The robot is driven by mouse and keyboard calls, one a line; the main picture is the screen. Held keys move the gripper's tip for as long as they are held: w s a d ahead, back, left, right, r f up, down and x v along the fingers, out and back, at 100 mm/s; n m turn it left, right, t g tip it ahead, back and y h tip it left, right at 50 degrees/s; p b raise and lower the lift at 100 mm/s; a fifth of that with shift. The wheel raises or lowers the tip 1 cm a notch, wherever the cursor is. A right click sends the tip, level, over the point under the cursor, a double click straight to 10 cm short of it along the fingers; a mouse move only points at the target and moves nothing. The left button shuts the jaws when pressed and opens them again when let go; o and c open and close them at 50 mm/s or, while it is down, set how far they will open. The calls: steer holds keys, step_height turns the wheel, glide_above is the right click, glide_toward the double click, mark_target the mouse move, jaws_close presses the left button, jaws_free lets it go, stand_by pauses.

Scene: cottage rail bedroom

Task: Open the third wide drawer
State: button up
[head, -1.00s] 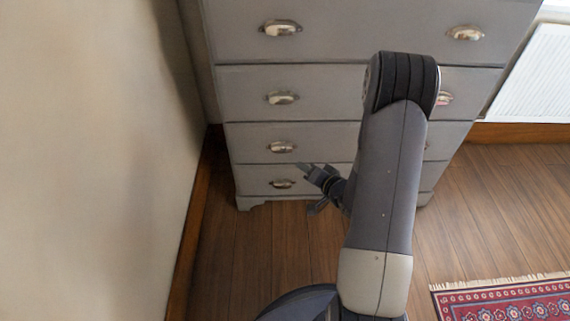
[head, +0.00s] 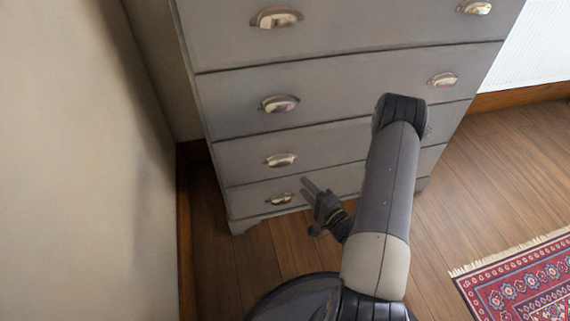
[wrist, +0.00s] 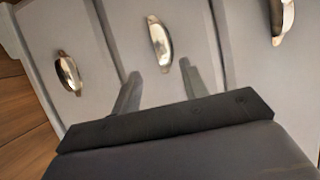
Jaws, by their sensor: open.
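The grey chest of drawers (head: 340,98) has four wide drawer rows in the head view, all shut. Its top is cut off, so I cannot count rows from the top. The cup handles on the left are the highest one (head: 277,17), the second (head: 279,103), the third visible one (head: 281,160) and the bottom one (head: 280,199). My gripper (head: 306,184) is open and empty, in front of the lower drawers. In the wrist view, the third visible row's handle (wrist: 159,43) lies ahead, between the lines of my fingers (wrist: 159,67), apparently not touched.
A wall (head: 70,150) runs close along the left. A red patterned rug (head: 525,285) lies at the lower right. A white panel (head: 540,50) stands at the upper right. Wooden floor (head: 470,190) is clear right of the chest. My arm hides some right-hand handles.

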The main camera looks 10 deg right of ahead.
mark_target(282, 166)
steer(key=b+x, duration=0.1)
steer(key=x, duration=0.9)
steer(key=shift+b, duration=0.4)
steer(key=shift+c, duration=0.5)
jaws_close()
steer(key=shift+f, duration=0.1)
